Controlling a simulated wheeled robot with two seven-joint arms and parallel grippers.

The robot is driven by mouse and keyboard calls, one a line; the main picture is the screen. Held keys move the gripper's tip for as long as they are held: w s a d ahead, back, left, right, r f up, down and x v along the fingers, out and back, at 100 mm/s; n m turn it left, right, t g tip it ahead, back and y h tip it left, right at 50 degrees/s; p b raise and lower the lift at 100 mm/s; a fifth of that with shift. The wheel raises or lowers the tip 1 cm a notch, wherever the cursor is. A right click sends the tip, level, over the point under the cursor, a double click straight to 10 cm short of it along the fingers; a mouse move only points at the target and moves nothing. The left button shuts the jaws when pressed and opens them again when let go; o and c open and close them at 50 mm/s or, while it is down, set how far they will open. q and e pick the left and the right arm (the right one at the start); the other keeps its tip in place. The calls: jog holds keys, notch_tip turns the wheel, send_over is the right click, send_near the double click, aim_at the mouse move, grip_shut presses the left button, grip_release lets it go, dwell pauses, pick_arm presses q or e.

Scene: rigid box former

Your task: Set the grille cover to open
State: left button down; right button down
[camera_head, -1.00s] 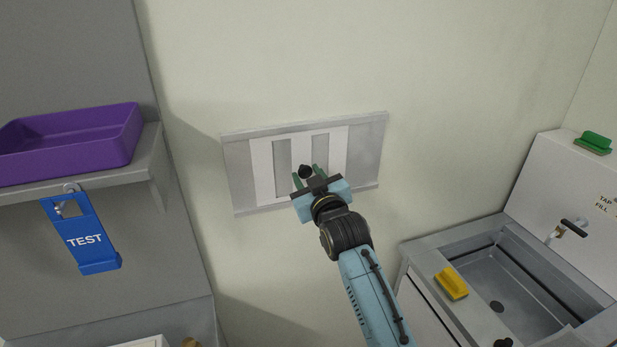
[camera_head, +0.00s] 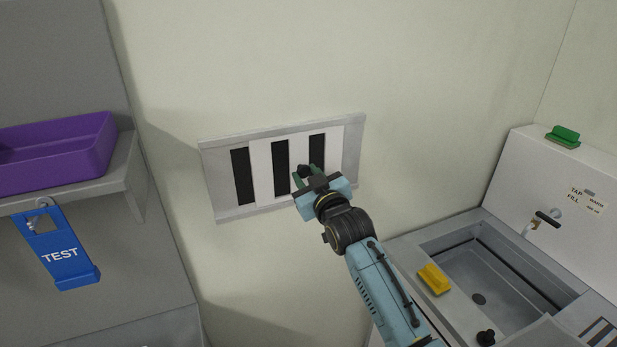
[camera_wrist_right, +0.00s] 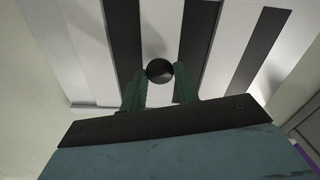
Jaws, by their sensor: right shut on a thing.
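The grille cover (camera_head: 261,172) is a white slotted plate in a grey wall frame (camera_head: 219,189). Dark openings show through its slots, and another dark opening (camera_head: 242,176) is uncovered to its left. My right gripper (camera_head: 308,173) is at the cover's lower middle, its green fingers shut on the round black knob (camera_head: 304,171). In the right wrist view the knob (camera_wrist_right: 159,70) sits between the two fingertips (camera_wrist_right: 160,82), in front of the white and dark stripes. My left gripper is not in view.
A shelf at left holds a purple tray (camera_head: 55,155), with a blue TEST tag (camera_head: 58,250) hanging below it. At right is a sink (camera_head: 500,285) with a yellow block (camera_head: 434,279) on its edge and a green object (camera_head: 563,136) above. The wall around the grille is clear.

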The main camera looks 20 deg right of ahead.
jog(key=c, duration=1)
grip_release()
jog(key=shift+d, duration=0.15)
jog(key=shift+c, duration=0.2)
jog(key=s+d+b, duration=0.1)
jog(key=s, duration=1.2)
jog(key=shift+s+d+b, duration=0.15)
jog(key=shift+d+b, duration=0.05)
jog(key=shift+b, duration=0.1)
